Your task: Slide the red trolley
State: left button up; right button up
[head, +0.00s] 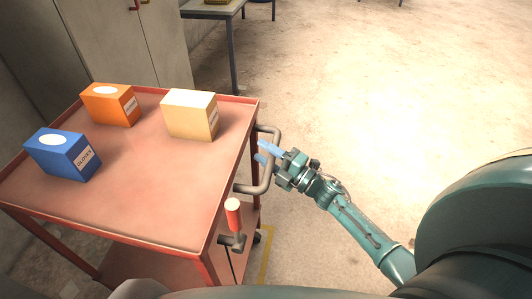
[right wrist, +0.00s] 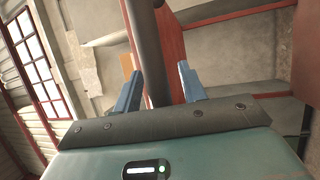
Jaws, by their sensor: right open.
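The red trolley (head: 150,165) stands at the left in the head view, its top tray level. A grey bar handle (head: 271,177) sticks out from its right side. My right gripper (head: 265,153) is at this handle, with its blue fingers pointing left toward the trolley. In the right wrist view the fingers (right wrist: 160,76) are open, and the dark handle bar (right wrist: 147,45) passes between them. The bar appears clear of both fingers; contact cannot be told. My left gripper is not in view.
Blue (head: 62,155), orange (head: 110,105) and cream (head: 190,114) boxes stand on the trolley. Cabinets (head: 125,45) and a table (head: 212,12) stand behind. The floor (head: 380,90) at the right is clear.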

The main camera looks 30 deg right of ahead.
grip_shut()
dwell(0.4)
